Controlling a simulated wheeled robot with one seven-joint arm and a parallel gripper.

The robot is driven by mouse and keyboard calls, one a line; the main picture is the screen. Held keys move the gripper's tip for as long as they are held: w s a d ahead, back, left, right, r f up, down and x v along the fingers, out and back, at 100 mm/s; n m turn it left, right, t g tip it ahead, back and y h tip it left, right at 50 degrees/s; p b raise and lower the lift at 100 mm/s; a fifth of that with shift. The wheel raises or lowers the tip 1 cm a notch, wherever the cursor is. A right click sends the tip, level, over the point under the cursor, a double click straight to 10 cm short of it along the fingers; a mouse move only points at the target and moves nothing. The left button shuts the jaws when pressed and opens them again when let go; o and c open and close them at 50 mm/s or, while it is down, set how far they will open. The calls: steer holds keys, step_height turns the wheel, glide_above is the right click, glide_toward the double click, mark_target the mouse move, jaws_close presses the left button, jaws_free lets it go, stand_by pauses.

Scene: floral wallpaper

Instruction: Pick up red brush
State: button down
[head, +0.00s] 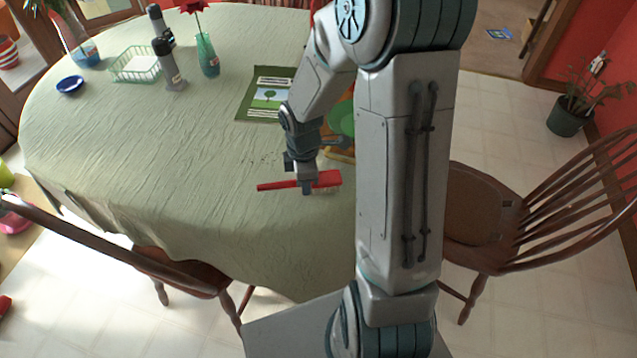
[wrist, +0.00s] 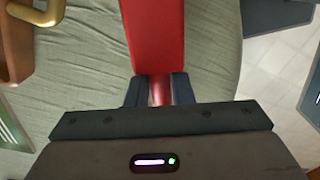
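The red brush (head: 275,186) is at the near right part of the table, its long side running left to right in the head view. My gripper (head: 307,189) points down over the middle of the brush. In the wrist view, the brush (wrist: 155,35) runs up from between the two dark fingers of my gripper (wrist: 160,92). The fingers lie close against both sides of its narrow neck, shut on it. I cannot tell whether the brush touches the tablecloth. My wrist hides the brush's near end in the wrist view.
The table (head: 130,170) has a pale green cloth, clear left of the brush. Behind are a picture book (head: 268,97), a vase (head: 207,55), two dark grinders (head: 168,65), a green basket (head: 135,63) and a blue dish (head: 70,85). Chairs (head: 545,205) stand around.

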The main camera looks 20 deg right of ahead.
steer(key=shift+r, duration=0.1)
step_height(320, 180, up, 4)
steer(key=shift+p, duration=0.45)
steer(key=d+r, duration=0.6)
steer(key=d, duration=0.5)
steer(key=shift+w+d+r+p, duration=0.3)
steer(key=shift+d+r+p, duration=0.05)
steer(key=shift+r+p, duration=0.1)
steer(key=c, duration=2.1)
jaws_free()
steer(key=shift+c, duration=0.2)
